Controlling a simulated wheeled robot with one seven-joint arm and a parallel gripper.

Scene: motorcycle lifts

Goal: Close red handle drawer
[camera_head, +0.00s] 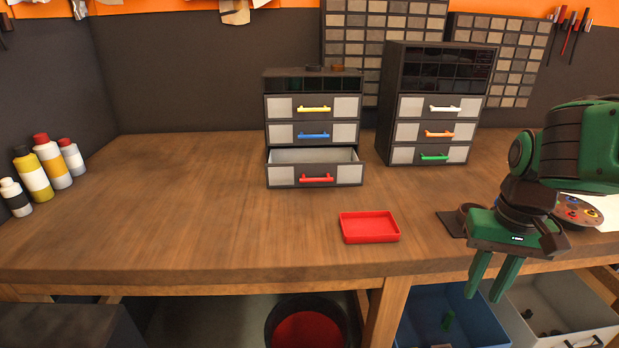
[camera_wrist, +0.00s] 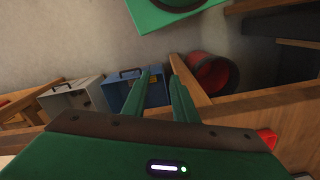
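The drawer with the red handle (camera_head: 316,179) is the lowest drawer of the left small cabinet (camera_head: 267,110) on the workbench. It is pulled out, and its inside shows as empty from above. The drawers with the yellow handle (camera_head: 313,109) and the blue handle (camera_head: 313,135) above it are shut. My gripper (camera_head: 488,284) hangs at the bench's front edge, right of and nearer than the drawer, fingers pointing down. In the wrist view my gripper (camera_wrist: 166,92) has its two green fingers apart with nothing between them. The drawer is not visible in the wrist view.
A red tray (camera_head: 370,227) lies on the bench between the drawer and my gripper. A second cabinet (camera_head: 383,110) stands right of the first. Bottles (camera_head: 37,175) stand at the left. A blue bin (camera_head: 450,310) sits below. The left-middle bench is clear.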

